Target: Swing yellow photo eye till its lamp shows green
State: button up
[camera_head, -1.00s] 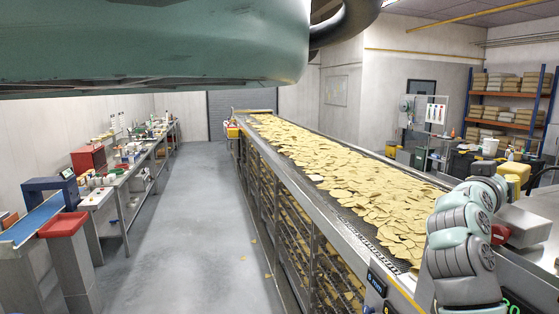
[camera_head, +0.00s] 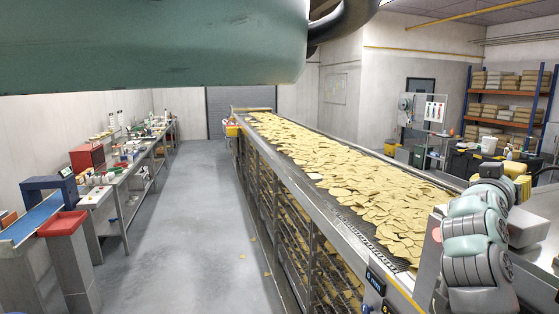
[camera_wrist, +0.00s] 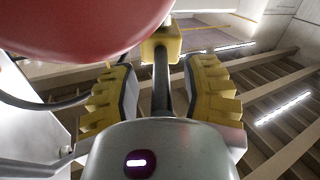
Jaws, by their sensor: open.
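My gripper (camera_wrist: 159,80) is open in the wrist view, with a yellow ridged finger on each side. A small yellow block (camera_wrist: 160,42), which looks like the photo eye, shows beyond and between the fingertips. A dark rod or cable runs below it, between the fingers. I cannot tell whether either finger touches the block. No lit lamp shows on the block, so its colour cannot be told. In the head view my arm is at the right edge of the conveyor; the gripper and photo eye cannot be made out there.
A large smooth red shape (camera_wrist: 75,35) fills the wrist view's upper left, close to the left finger. A long conveyor (camera_head: 309,190) carries chips away. A bench (camera_head: 136,178) with many items stands at left. The floor (camera_head: 195,215) between them is mostly clear.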

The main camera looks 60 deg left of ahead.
jog(key=s, duration=0.7)
jog(key=shift+s+d, duration=0.2)
jog(key=shift+s, duration=0.05)
dwell(0.8)
